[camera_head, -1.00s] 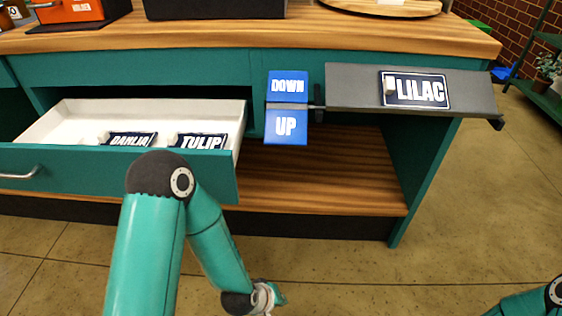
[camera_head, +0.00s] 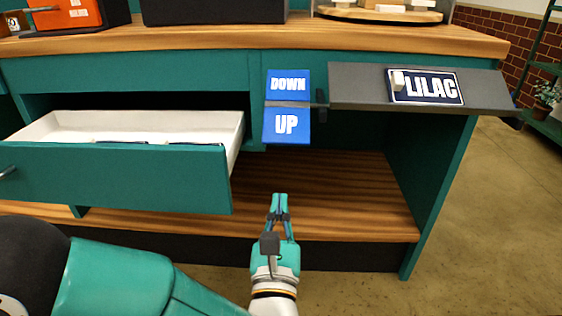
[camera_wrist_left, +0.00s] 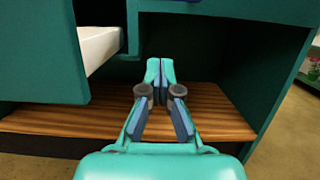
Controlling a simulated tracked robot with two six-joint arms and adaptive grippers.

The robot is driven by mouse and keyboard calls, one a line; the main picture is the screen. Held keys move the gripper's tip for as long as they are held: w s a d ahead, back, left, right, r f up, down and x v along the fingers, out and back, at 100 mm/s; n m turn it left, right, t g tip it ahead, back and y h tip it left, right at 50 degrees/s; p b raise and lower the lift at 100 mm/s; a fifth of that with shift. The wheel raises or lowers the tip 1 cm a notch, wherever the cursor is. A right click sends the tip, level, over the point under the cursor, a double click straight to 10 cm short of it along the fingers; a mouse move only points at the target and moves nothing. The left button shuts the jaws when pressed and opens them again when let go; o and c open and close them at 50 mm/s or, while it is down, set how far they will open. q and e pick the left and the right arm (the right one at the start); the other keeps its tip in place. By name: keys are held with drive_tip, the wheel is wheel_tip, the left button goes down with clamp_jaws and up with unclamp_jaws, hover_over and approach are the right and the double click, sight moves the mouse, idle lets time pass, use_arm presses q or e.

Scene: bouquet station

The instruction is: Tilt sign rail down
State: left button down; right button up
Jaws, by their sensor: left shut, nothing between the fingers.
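The sign rail (camera_head: 360,92) is a dark grey sloping board on the front of the counter. A LILAC sign (camera_head: 426,87) sits on it. To its left is a blue two-part paddle, with the DOWN plate (camera_head: 288,83) above and the UP plate (camera_head: 286,126) below, joined at a dark bar. My left gripper (camera_head: 279,197) is shut and empty, below the UP plate and in front of the lower shelf, not touching the paddle. It also shows in the left wrist view (camera_wrist_left: 160,62). My right gripper is not in view.
An open drawer (camera_head: 130,178) juts out to the left of my left gripper. The wooden lower shelf (camera_head: 330,185) is bare. The wooden countertop (camera_head: 220,38) holds a dark box (camera_head: 214,10) and an orange box (camera_head: 68,15).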

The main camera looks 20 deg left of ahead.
use_arm(q)
drive_tip(key=shift+w, duration=0.1)
drive_tip(key=x, duration=1)
drive_tip(key=shift+s+d+r, duration=0.15)
drive_tip(key=shift+s+r, duration=0.4)
drive_tip(key=shift+r, duration=0.25)
drive_tip(key=shift+s+d+r, duration=0.15)
drive_tip(key=shift+s+r, duration=0.4)
drive_tip(key=shift+r, duration=0.25)
